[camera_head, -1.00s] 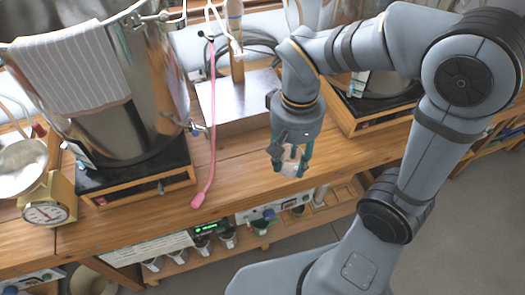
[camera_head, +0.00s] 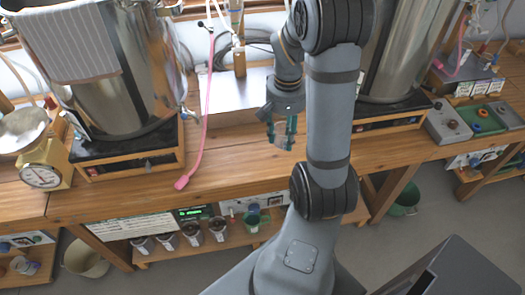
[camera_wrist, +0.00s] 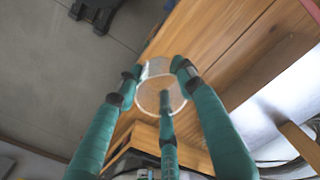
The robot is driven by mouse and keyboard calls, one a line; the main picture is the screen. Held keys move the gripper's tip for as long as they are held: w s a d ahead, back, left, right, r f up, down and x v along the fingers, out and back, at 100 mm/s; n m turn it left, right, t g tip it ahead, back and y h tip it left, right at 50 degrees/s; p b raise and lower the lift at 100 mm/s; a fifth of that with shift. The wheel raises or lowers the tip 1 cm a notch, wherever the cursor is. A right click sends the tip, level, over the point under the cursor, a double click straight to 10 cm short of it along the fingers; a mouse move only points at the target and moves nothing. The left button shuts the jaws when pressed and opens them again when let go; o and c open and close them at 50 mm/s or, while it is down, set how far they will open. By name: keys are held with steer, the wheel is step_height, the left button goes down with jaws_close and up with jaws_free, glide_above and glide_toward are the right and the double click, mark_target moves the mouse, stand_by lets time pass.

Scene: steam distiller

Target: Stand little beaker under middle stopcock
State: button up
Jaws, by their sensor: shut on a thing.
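My gripper (camera_head: 282,133) is shut on a small clear beaker (camera_wrist: 160,92). In the wrist view its green fingers (camera_wrist: 162,100) close around the beaker's sides, and the round rim shows between them. In the head view the beaker is mostly hidden by the fingers, held over the front part of the wooden bench (camera_head: 235,163). A small stopcock (camera_head: 188,114) sticks out low on the right side of the large steel pot (camera_head: 110,90) on the left. A second steel pot (camera_head: 400,60) stands right of my arm; I cannot see a stopcock on it.
A pink tube (camera_head: 205,120) hangs down onto the bench left of my gripper. A steel stand plate (camera_head: 228,98) lies behind. A yellow scale (camera_head: 42,165) stands far left. Several small cups (camera_head: 192,234) sit on the lower shelf. Bench space between tube and gripper is clear.

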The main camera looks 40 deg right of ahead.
steer(key=s+d+f+m, duration=0.2)
steer(key=s+d, duration=0.2)
steer(key=d, duration=0.2)
steer(key=p, duration=0.1)
glide_above(275, 154)
step_height(275, 154, down, 7)
steer(key=shift+f, duration=2.2)
steer(key=shift+f, duration=0.15)
steer(key=o, duration=1.2)
steer(key=shift+o, duration=0.2)
